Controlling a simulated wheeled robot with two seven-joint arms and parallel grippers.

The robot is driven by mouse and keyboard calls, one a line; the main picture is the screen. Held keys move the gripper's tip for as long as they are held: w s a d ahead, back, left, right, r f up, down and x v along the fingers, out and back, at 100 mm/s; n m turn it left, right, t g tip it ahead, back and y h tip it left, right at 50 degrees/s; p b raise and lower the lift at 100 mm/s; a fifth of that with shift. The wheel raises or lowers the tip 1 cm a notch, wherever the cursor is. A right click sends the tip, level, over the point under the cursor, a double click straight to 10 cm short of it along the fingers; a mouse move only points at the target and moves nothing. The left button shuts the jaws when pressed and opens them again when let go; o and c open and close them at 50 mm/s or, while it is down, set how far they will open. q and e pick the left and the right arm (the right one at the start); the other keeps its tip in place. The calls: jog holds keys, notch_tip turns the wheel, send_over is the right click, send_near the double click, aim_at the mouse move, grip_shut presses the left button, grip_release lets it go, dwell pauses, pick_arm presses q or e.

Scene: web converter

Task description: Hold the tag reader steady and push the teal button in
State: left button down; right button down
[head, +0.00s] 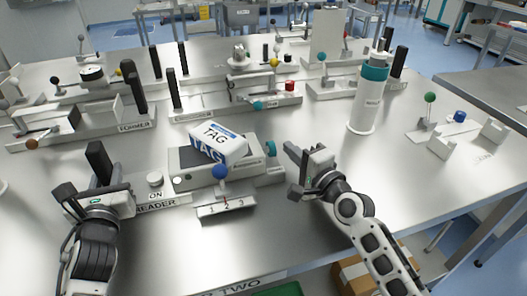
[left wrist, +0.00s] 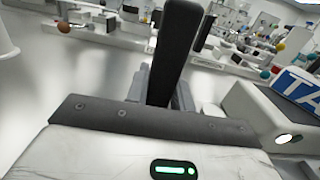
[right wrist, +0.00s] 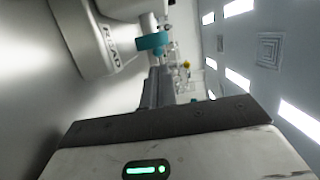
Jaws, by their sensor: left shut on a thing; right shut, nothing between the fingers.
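The tag reader (head: 185,170) is a low grey unit in the middle of the near table, with a white block marked TAG (head: 220,142) on it. The teal button (head: 271,147) sticks out at its right end; it also shows in the right wrist view (right wrist: 152,42). My left gripper (head: 98,182) is shut on an upright black handle (head: 98,158) at the reader's left end, also in the left wrist view (left wrist: 178,50). My right gripper (head: 290,150) is shut and empty, its tips just right of the button; contact cannot be told.
A blue-knobbed lever (head: 220,172) stands on a base numbered 1 2 3 in front of the reader. A white ON knob (head: 155,179) sits near the left gripper. A tall white cylinder with a teal band (head: 365,100) stands behind right.

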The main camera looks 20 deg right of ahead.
aim_at(275, 154)
pick_arm(q)
jog(key=shift+s+d+f, duration=0.1)
jog(key=shift+f, duration=0.55)
pick_arm(e)
jog(key=shift+a, duration=1.85)
jog(key=d, duration=0.4)
jog(key=shift+d, duration=0.3)
jog(key=v, duration=2)
jog(key=shift+s+a, duration=0.1)
jog(key=shift+a, duration=0.1)
pick_arm(q)
jog(key=shift+r+p, duration=0.3)
jog(key=shift+p, duration=0.2)
pick_arm(e)
jog(key=shift+r, duration=0.45)
